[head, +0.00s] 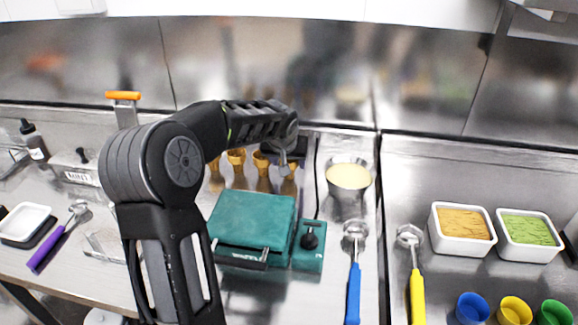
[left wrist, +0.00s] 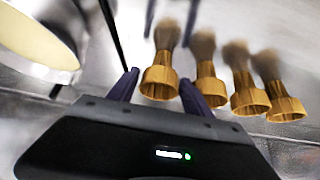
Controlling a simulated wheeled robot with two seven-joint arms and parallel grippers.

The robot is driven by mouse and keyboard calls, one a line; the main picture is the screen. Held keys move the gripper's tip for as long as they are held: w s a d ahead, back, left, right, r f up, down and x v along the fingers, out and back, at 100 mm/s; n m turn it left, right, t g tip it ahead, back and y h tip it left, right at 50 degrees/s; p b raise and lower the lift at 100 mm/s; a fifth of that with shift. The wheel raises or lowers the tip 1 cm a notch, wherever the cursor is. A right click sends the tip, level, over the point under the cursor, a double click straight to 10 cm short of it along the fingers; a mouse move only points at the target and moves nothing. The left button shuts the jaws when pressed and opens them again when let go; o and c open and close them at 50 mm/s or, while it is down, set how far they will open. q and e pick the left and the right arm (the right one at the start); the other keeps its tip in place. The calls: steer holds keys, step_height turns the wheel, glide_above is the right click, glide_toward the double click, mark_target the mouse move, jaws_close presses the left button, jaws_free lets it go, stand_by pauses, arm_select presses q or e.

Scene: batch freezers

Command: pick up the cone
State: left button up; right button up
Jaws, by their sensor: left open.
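Several golden-brown cones stand in a row behind the teal waffle press; one cone (head: 236,157) shows clearly in the head view, and another is partly covered by my arm. My left gripper (head: 286,163) reaches over from the left to the right end of the row. In the left wrist view my left gripper (left wrist: 158,78) is open, with one dark finger on each side of the end cone (left wrist: 160,82). That cone appears between the fingers; whether they touch it I cannot tell. The other cones (left wrist: 249,98) stand to its right there. My right gripper is not in view.
The teal waffle press (head: 252,222) stands in front of the cones. A metal bowl of batter (head: 349,180) is close on their right. Blue (head: 353,285) and yellow (head: 417,290) scoops and white topping tubs (head: 462,247) lie further right. A steel wall rises behind.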

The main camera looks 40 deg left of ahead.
mark_target(288, 178)
arm_select(q)
steer(key=shift+c, duration=0.5)
steer(key=c, duration=1)
step_height(288, 178, up, 10)
steer(key=shift+b, duration=0.4)
